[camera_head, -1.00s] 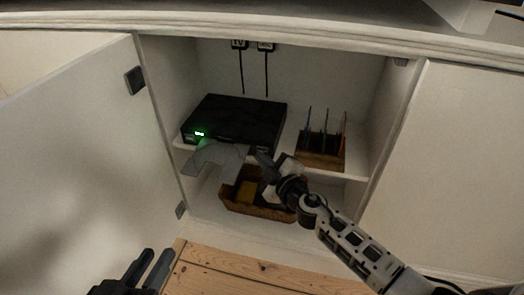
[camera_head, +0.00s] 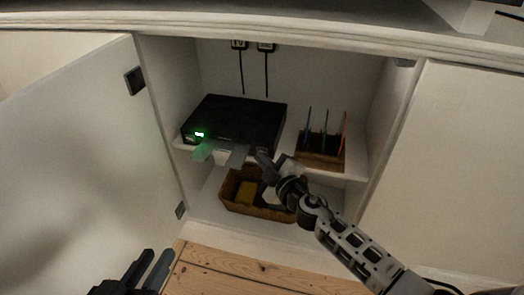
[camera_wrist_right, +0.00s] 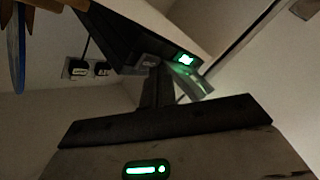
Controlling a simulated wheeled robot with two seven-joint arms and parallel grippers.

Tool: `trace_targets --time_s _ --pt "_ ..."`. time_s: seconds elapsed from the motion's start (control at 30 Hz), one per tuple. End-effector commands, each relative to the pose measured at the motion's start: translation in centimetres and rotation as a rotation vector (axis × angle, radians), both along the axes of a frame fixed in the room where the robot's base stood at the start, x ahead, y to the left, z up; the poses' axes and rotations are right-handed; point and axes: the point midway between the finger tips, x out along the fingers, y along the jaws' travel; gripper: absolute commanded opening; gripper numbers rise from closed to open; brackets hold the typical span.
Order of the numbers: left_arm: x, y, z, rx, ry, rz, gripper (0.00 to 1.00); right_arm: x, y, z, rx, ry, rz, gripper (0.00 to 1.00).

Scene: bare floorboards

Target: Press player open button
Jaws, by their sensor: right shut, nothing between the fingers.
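The black player (camera_head: 235,122) lies on the cabinet's upper shelf, with a green lit display (camera_head: 199,134) at the left of its front. A pale grey, tray-like piece (camera_head: 204,151) juts out below the display; its exact form is unclear. My right gripper (camera_head: 260,156) is shut and empty, its tips at the right part of the player's front. In the right wrist view the shut fingers (camera_wrist_right: 157,72) reach the front of the player (camera_wrist_right: 112,38); whether they touch is unclear. The button is hidden or too small to make out. My left gripper (camera_head: 157,253) is open and empty at the bottom left, outside the cabinet.
A wooden rack (camera_head: 318,152) with several thin upright cases stands right of the player. A wicker basket (camera_head: 240,205) with a yellow item sits below. The open cabinet door (camera_head: 75,150) is at left. Two plugs with cables (camera_head: 253,45) hang on the back wall.

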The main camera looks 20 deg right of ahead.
Motion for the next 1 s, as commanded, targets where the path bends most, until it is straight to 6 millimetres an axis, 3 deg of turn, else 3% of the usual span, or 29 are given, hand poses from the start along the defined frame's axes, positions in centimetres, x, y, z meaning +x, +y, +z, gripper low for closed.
trace_targets --time_s 0.53,1.0 --pt "0.0 0.0 0.2 0.0 0.0 0.0 0.27 -1.1 0.7 0.0 0.002 0.002 0.001 0.0" --pt "0.0 0.0 0.3 0.001 0.0 0.0 0.27 -4.7 3.1 -0.1 0.002 0.002 0.001 0.0"
